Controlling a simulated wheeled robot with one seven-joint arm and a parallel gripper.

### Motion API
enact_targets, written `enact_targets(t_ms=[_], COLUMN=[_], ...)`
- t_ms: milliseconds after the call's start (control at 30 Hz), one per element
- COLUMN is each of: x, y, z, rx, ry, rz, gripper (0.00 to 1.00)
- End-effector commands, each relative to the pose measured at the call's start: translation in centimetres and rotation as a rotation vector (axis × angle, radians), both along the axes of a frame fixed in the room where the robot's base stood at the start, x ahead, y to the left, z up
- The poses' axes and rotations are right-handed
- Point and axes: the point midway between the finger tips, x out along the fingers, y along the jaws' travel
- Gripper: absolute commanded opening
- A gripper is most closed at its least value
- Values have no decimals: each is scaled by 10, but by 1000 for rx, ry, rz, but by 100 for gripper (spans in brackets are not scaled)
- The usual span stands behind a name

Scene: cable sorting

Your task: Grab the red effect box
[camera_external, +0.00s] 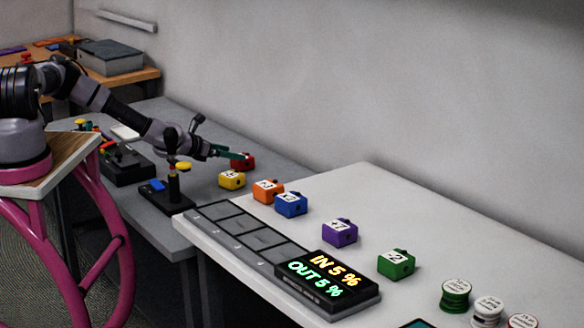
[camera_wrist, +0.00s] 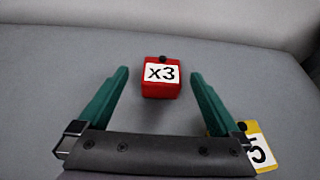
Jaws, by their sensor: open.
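The red effect box (camera_wrist: 161,90) is a small cube with a white "x3" label and a dark knob on its far side. In the wrist view it sits just beyond and between my two green fingertips, and I see no contact. In the external view the red box (camera_external: 243,161) is on the grey table, partly hidden by my fingers. My gripper (camera_wrist: 158,72) is open and empty, its fingers spread on either side of the box's line. In the external view my gripper (camera_external: 236,155) is low at the box.
A yellow box (camera_external: 232,180) stands close by; it also shows beside my right finger in the wrist view (camera_wrist: 258,148). Orange (camera_external: 268,190), blue (camera_external: 291,204), purple (camera_external: 340,232) and green (camera_external: 396,264) boxes line the tables. A wall (camera_external: 330,80) rises behind.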

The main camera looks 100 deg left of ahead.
Motion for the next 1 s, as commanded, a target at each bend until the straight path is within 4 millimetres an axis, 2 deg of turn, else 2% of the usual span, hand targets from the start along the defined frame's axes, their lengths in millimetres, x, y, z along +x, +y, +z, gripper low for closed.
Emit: enact_targets(t_ms=[333, 667, 700, 767, 900, 1000], x=[31, 34, 34, 34, 34, 34], y=[26, 31, 31, 31, 31, 31], z=[-21, -23, -23, -23, -23, -23], rx=[1, 0, 1, 1, 1, 2], ry=[1, 0, 1, 1, 1, 0], rz=[-2, -1, -2, -2, -2, -2], gripper=[100, 100, 85, 62, 8, 7])
